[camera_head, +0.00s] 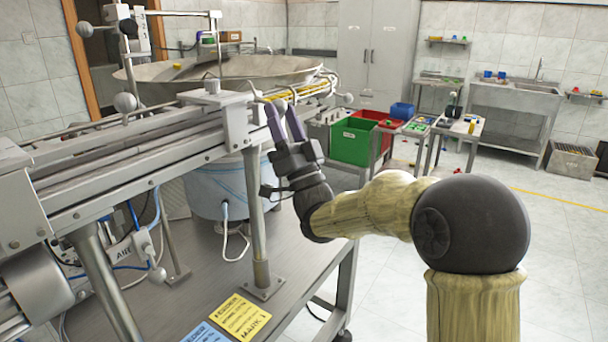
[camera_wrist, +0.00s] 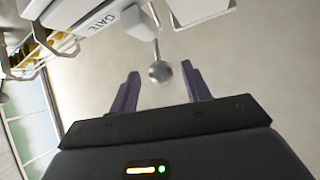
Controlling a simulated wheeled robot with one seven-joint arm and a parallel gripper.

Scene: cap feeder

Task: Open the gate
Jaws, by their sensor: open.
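My gripper (camera_wrist: 160,80) is open, with one dark finger on each side of the knob in the picture. I cannot tell whether the knob is fully between the fingers or just beyond their tips; no finger visibly touches it. In the head view my gripper (camera_head: 281,107) points up at the right end of the feeder rail (camera_head: 150,140), beside a white bracket (camera_head: 228,118).
A large metal bowl (camera_head: 220,72) stands behind the rail. Below is a metal table (camera_head: 215,265) with a support post (camera_head: 254,210) close left of my gripper. Other ball-ended levers (camera_head: 125,102) stick up along the rail.

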